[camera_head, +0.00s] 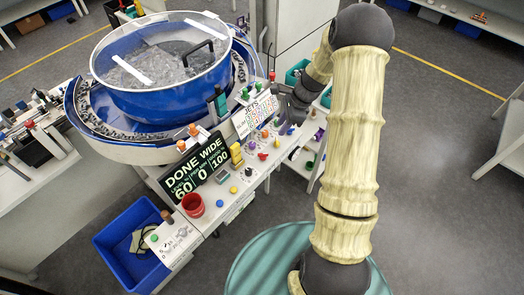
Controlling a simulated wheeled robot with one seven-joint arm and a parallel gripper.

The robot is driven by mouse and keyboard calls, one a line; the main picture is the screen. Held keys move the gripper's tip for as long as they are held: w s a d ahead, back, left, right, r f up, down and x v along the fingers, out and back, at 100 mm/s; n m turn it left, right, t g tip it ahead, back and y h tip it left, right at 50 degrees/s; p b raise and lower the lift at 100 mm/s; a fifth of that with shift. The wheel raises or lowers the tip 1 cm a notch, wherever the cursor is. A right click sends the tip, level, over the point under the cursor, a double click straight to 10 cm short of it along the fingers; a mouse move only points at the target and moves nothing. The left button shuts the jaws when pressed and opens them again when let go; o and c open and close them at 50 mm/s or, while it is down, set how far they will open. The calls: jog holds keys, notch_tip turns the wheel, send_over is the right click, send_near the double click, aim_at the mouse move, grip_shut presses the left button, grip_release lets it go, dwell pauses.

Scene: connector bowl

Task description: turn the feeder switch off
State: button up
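The blue bowl feeder (150,100) with a clear cover stands at the left. A narrow white bench (218,200) with several coloured knobs and buttons runs along its right side. I cannot tell which of these small parts is the feeder switch. A white panel (172,243) with small print sits at the bench's near end. My arm comes from the lower right and bends over at the top. My dark gripper (287,112) is at the far end of the bench, beside a printed card (254,112). Its fingers are too small and dark to read.
A blue bin (130,245) is on the floor below. Shelves with green bins are behind my arm. Floor at the right is clear.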

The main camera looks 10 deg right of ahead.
aim_at(262, 154)
jog(key=p+x, duration=0.4)
jog(key=x, duration=1.2)
jog(key=shift+f+p, duration=0.1)
jog(key=shift+p, duration=0.2)
